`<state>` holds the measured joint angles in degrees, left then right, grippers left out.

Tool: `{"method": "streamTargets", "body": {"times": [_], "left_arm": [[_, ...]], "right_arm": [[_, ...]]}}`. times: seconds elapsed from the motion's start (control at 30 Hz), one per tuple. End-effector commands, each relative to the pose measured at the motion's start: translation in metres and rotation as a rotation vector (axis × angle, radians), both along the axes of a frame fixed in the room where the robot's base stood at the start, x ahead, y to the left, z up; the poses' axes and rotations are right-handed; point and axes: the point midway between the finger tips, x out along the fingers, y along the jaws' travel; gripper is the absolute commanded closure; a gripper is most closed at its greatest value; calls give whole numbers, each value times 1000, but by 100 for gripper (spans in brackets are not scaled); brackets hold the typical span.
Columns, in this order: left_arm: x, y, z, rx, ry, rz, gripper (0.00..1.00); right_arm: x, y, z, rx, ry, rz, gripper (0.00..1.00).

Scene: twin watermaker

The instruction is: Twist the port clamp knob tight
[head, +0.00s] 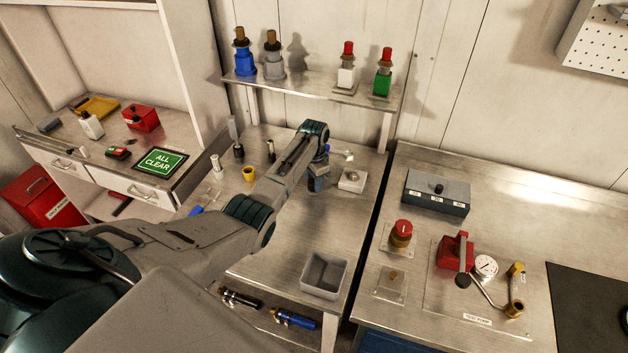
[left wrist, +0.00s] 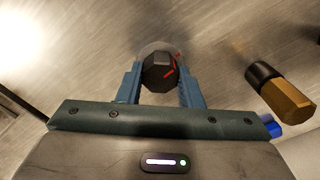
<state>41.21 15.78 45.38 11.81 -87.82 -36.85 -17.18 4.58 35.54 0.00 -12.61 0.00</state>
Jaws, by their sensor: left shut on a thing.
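A black faceted knob (left wrist: 158,72) with a red line on its top sits between the fingers of my left gripper (left wrist: 160,84) in the left wrist view. A pale round base with a small red mark shows around it. The gripper is shut on the knob, with one blue finger on each side. In the head view the left gripper (head: 317,183) points down at the middle steel bench (head: 310,226), and the knob is hidden there by the gripper and arm. My right gripper is not in view.
In the head view a small pale block (head: 352,181) is right of the gripper, and a grey bin (head: 325,275) stands at the bench front. A shelf (head: 320,88) with bottle-like parts is behind.

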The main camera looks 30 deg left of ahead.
Motion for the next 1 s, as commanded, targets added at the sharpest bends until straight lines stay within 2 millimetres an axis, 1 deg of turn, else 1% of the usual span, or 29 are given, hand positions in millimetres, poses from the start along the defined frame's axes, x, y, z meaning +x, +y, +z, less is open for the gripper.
{"method": "streamTargets", "body": {"times": [0.03,0.3,0.8,0.83,0.87,0.9,0.93,1.0], "left_arm": [[3,0,3,1,-8,-22,90],[3,0,3,1,-9,-101,90],[3,0,4,2,-9,-116,90],[3,0,4,2,-9,-116,61],[3,0,4,2,-9,-116,55],[3,0,4,1,-9,-115,48],[2,0,3,2,-8,-115,45],[2,0,2,1,-6,-115,45]], "right_arm": [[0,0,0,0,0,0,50],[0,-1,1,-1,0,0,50],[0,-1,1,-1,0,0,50],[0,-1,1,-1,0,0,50],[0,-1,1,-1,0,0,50],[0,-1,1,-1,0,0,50],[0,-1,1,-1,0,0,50],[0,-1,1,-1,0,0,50]]}}
